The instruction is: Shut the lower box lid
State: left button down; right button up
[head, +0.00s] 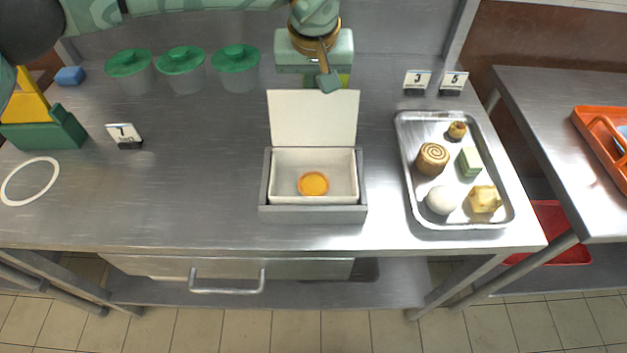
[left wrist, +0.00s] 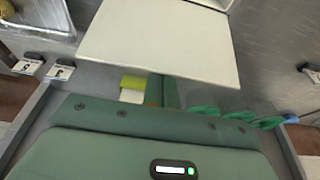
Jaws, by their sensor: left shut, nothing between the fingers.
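A white box (head: 315,195) with an orange round thing (head: 313,183) inside sits in a grey holder (head: 312,216) on the steel table. Its lid (head: 313,118) stands open at the back edge. The lid fills the upper middle of the left wrist view (left wrist: 160,42). My left gripper (head: 329,82) is shut and empty, just behind the lid's free edge. In the left wrist view its fingers (left wrist: 163,90) are close to that edge. I cannot tell whether they touch it. My right gripper is not in view.
A metal tray (head: 408,190) with several food pieces is to the right. Several green-lidded containers (head: 181,60) stand at the back left. A numbered card (head: 125,134) and a white ring (head: 50,184) lie left. The table between ring and box is clear.

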pick_arm(q)
jog(key=shift+s+r+p, duration=0.15)
jog(key=shift+s+p, duration=0.85)
jog(key=shift+s, duration=0.4)
jog(key=shift+s+r+p, duration=0.1)
jog(key=shift+s+p, duration=0.85)
jog(key=shift+s, duration=0.4)
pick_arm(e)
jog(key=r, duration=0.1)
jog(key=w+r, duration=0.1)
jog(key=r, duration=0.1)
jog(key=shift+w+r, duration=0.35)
pick_arm(q)
jog(key=shift+w+r, duration=0.1)
jog(key=shift+r, duration=0.25)
notch_tip(320, 180, up, 7)
jog(key=p, duration=0.5)
jog(key=shift+r, duration=0.2)
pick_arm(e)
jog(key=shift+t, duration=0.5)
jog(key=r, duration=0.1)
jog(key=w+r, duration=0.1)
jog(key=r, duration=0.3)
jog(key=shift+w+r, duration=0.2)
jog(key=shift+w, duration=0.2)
